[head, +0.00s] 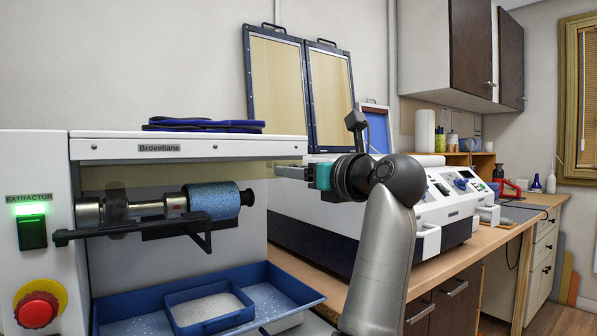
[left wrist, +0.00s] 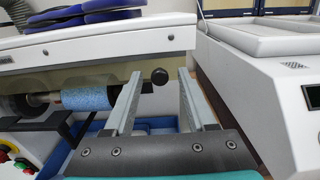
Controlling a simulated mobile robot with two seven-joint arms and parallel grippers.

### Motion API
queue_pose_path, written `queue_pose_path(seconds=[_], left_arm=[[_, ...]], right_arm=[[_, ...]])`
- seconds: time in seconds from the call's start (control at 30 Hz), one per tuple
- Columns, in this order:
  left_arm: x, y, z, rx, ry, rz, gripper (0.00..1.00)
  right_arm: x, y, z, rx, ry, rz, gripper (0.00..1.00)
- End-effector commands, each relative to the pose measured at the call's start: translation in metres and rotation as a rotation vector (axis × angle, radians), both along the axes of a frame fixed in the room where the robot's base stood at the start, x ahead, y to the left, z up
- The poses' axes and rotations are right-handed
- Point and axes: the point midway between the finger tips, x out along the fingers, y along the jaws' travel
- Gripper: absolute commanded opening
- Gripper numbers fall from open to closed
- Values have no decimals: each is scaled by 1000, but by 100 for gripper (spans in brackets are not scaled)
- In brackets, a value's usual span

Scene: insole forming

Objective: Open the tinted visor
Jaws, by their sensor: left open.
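The tinted visor (head: 150,175) is a see-through amber panel hanging below the white hood of the grinding machine. It spans the opening in front of the blue roller (head: 213,200). In the left wrist view, the visor (left wrist: 40,82) shows as a brownish band under the hood. My left gripper (head: 290,172) is open at the visor's right end, just under the hood edge; contact cannot be told. In the left wrist view, a round black knob (left wrist: 160,76) shows between the two fingers, and nothing is gripped. My right gripper is out of view.
Blue insoles (head: 205,125) lie on the hood (head: 110,150). Blue trays (head: 295,285) sit below the roller. A black rest bar (head: 130,232) juts out in front. A red stop button (head: 37,309) is at left. A white machine (head: 315,225) stands close behind my gripper.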

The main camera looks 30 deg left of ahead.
Motion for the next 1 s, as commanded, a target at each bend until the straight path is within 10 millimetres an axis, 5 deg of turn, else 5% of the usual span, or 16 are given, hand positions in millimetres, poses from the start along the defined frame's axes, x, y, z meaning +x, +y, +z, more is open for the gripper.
queue_pose_path(seconds=[0.07, 0.57, 1.0], left_arm=[[0, 0, 0, 0, 0, 0, 56], [0, 0, 0, 0, 1, 1, 0], [0, 0, 0, -3, 2, 1, 0]], right_arm=[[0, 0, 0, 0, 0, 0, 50], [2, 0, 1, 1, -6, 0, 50], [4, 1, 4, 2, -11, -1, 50]])
